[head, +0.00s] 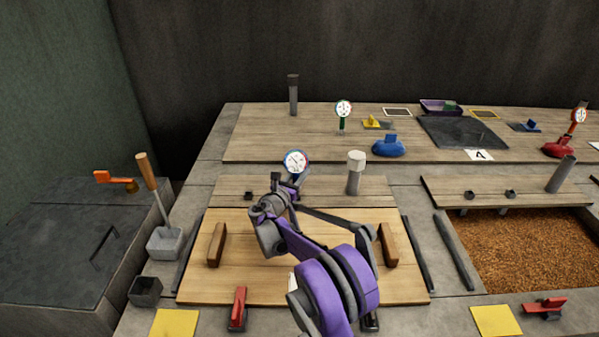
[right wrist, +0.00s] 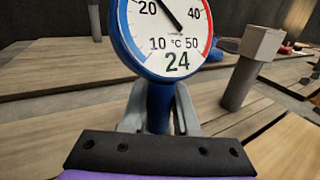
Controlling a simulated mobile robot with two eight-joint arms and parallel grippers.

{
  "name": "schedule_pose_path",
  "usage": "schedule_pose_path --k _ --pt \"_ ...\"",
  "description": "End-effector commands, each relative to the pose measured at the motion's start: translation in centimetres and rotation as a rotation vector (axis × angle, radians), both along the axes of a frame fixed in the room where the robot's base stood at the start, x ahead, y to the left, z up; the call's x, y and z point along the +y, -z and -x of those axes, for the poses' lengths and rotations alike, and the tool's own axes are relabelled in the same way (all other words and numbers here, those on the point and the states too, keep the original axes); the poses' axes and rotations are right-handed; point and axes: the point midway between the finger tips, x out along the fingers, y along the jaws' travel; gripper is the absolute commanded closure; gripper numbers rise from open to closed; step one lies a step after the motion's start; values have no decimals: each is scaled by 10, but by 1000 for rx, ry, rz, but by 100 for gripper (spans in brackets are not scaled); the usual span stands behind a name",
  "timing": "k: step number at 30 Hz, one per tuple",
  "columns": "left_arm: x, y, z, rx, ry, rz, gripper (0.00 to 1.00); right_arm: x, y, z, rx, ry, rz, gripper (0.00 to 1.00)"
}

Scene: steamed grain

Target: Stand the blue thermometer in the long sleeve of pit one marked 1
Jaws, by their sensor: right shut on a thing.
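The blue thermometer (head: 295,162) has a round white dial with a blue and red rim. In the right wrist view its dial (right wrist: 170,35) faces the camera and reads 24. My right gripper (head: 287,190) is shut on its blue stem (right wrist: 159,105), holding it upright above the narrow back board of the near left pit. A grey tube with a pale block on top (head: 354,175) stands on that board, right of the gripper; it also shows in the right wrist view (right wrist: 245,75). A small dark fitting (head: 248,194) is left of the gripper. No mark 1 is readable. My left gripper is out of view.
The near left pit has a wooden lid (head: 330,285) with two brown handles. The right pit (head: 530,250) is open, full of brown grain, with a tilted grey tube (head: 561,175) behind it. A green thermometer (head: 343,112) and blue object (head: 389,147) stand on the back table.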

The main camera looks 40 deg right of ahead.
Motion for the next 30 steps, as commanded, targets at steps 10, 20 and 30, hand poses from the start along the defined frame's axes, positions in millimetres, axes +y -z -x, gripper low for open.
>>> schedule_pose_path --k 10,20,30 --pt "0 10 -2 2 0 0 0 0 16 0 0 0 0 100" --pt "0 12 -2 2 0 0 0 0 19 0 0 0 1 100" --pt "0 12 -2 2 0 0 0 0 19 0 0 0 0 46"
